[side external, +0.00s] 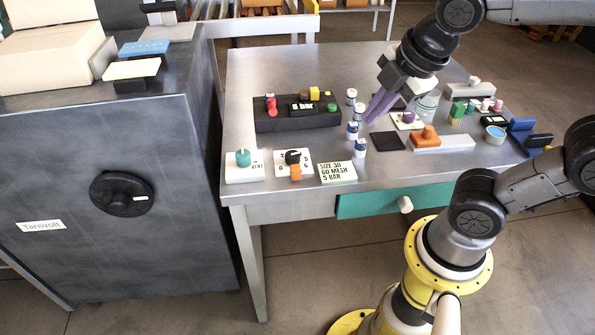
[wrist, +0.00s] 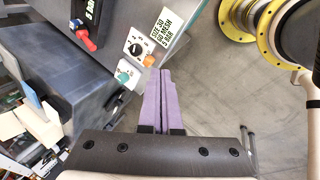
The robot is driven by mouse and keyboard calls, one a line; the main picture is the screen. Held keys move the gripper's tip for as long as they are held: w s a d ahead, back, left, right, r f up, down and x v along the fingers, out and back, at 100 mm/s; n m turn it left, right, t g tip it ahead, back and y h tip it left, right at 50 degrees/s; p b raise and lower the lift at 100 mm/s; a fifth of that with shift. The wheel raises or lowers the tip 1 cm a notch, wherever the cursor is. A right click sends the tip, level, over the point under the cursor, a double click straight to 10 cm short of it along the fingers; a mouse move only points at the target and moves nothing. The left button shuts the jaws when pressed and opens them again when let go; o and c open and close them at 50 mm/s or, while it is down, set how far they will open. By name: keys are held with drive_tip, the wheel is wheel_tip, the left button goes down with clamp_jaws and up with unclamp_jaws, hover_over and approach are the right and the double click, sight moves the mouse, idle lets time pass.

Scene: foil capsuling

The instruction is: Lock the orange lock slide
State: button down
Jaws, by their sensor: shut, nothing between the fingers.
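One orange piece (side external: 428,135) with a raised knob sits on a long white and grey block (side external: 455,142) at the table's right front. Another orange piece (side external: 295,172) sits at the lower edge of a white dial plate (side external: 281,170) with a black knob; it also shows in the wrist view (wrist: 149,61). I cannot tell which is the lock slide. My gripper (side external: 371,120) has long purple fingers, shut together and empty, pointing down between the small bottles and the white block, apart from both orange pieces. The fingers also show in the wrist view (wrist: 160,73).
Small blue-and-white bottles (side external: 360,147) stand left of my fingers. A black panel (side external: 275,122) with a red lever, a green-knob plate (side external: 243,167) and a sign (side external: 337,172) are left. A dark pad (side external: 388,141), glass jar (side external: 427,104) and blue holder (side external: 522,128) are right.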

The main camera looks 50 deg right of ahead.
sight(296, 172)
drive_tip(key=w+a+f+n+g, duration=0.1)
drive_tip(key=w+a+f+n, duration=0.2)
drive_tip(key=a+n, duration=0.2)
drive_tip(key=w+a+f+n+g+h, duration=0.1)
drive_tip(key=w+a+f+n+g, duration=0.1)
drive_tip(key=w+a+f+n, duration=0.2)
drive_tip(key=a+n, duration=0.1)
drive_tip(key=n, duration=0.2)
drive_tip(key=shift+w+a+f+n, duration=0.15)
drive_tip(key=shift+w+f+n, duration=0.15)
drive_tip(key=shift+n, duration=0.1)
drive_tip(key=shift+f, duration=0.15)
drive_tip(key=w+d+f, duration=0.1)
drive_tip(key=f, duration=0.2)
drive_tip(key=w+d+f, duration=0.1)
drive_tip(key=f, duration=0.2)
drive_tip(key=w+d+f, duration=0.2)
drive_tip(key=f, duration=0.1)
drive_tip(key=shift+f, duration=0.25)
drive_tip(key=shift+w+d, duration=0.2)
drive_tip(key=shift+d, duration=0.1)
